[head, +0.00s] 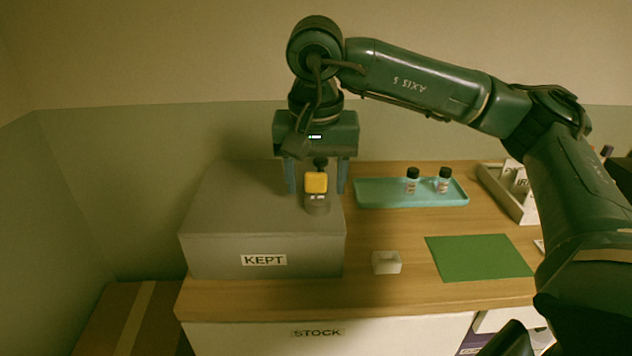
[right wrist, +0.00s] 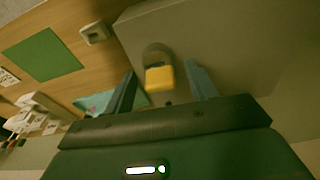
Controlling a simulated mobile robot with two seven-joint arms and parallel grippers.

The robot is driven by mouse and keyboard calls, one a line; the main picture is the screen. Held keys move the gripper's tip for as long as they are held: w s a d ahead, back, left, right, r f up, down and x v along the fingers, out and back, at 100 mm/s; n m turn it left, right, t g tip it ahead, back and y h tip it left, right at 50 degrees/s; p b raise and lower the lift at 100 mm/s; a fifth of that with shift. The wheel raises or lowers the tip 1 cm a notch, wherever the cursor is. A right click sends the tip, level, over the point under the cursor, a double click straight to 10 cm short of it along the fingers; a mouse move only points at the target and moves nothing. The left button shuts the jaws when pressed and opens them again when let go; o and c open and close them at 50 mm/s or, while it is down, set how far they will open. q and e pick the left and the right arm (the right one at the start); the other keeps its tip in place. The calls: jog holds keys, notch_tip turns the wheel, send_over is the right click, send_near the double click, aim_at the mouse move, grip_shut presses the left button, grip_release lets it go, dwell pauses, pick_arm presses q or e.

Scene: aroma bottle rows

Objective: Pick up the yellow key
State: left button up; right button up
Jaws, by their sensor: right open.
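The yellow key (head: 316,183) stands upright in a grey lock (head: 317,205) on the top right part of the grey box labelled KEPT (head: 235,225). My right gripper (head: 316,190) is open above the box, with one finger on each side of the yellow key. In the right wrist view the yellow key (right wrist: 159,78) lies between the two fingers (right wrist: 160,85), and gaps show on both sides. Whether a finger touches it cannot be told for certain. My left gripper is not in view.
A teal tray (head: 375,202) with two small dark-capped bottles (head: 412,181) stands right of the box. A small white block (head: 386,262) and a green mat (head: 478,257) lie in front. A white bin (head: 505,190) stands at the right. A wall is behind.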

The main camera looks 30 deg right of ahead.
jog(key=shift+r, duration=0.1)
jog(key=c, duration=1.2)
